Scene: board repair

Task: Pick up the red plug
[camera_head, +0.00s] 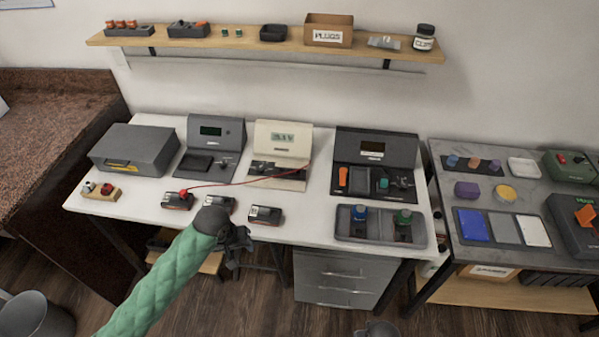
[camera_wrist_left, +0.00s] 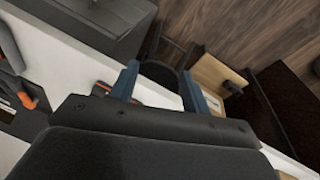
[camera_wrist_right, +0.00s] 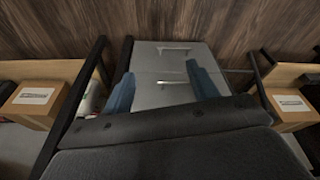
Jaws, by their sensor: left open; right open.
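A small red plug (camera_head: 183,192) shows at the left end of a thin red cable (camera_head: 235,182), on the leftmost of three small black modules (camera_head: 176,201). I cannot tell if it is seated or only resting there. My left gripper (camera_head: 236,245) is open at the table's front edge, right of and nearer than the plug, apart from it. Its two fingers (camera_wrist_left: 158,90) are spread and empty in the left wrist view. My right gripper (camera_wrist_right: 160,88) is open and empty, facing the grey drawers (camera_wrist_right: 165,65) in the right wrist view.
A wooden block (camera_head: 101,191) with a white and a red knob sits at the table's left. Testers stand behind the modules. A grey tray (camera_head: 380,238) with blue and green items is at the right. The shelf (camera_head: 260,41) is above.

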